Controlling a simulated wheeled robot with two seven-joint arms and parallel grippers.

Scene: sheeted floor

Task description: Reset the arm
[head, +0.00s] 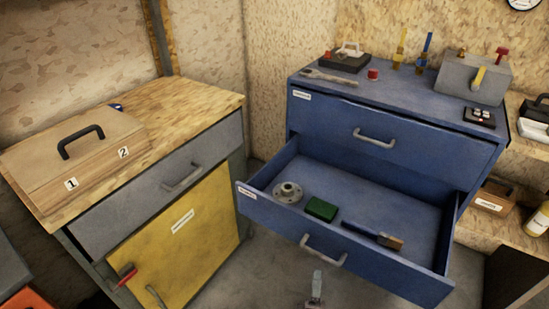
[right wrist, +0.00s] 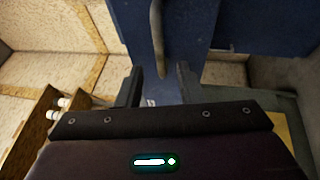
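My right gripper (head: 316,288) shows as a small grey tip at the bottom edge of the head view, just below the handle (head: 323,250) of the open blue drawer (head: 390,277). In the right wrist view the two dark fingers of this gripper (right wrist: 159,86) stand apart. A curved handle (right wrist: 157,38) shows beyond the gap between them, and I see nothing clamped. The rest of my right arm is out of the head view. My left gripper is in neither view.
The drawer juts out, holding a metal flange (head: 288,192), a green block (head: 321,209) and a blue-handled brush (head: 372,234). A yellow-doored cabinet (head: 185,235) with a wooden box (head: 75,165) stands left. Bare floor (head: 272,272) lies between.

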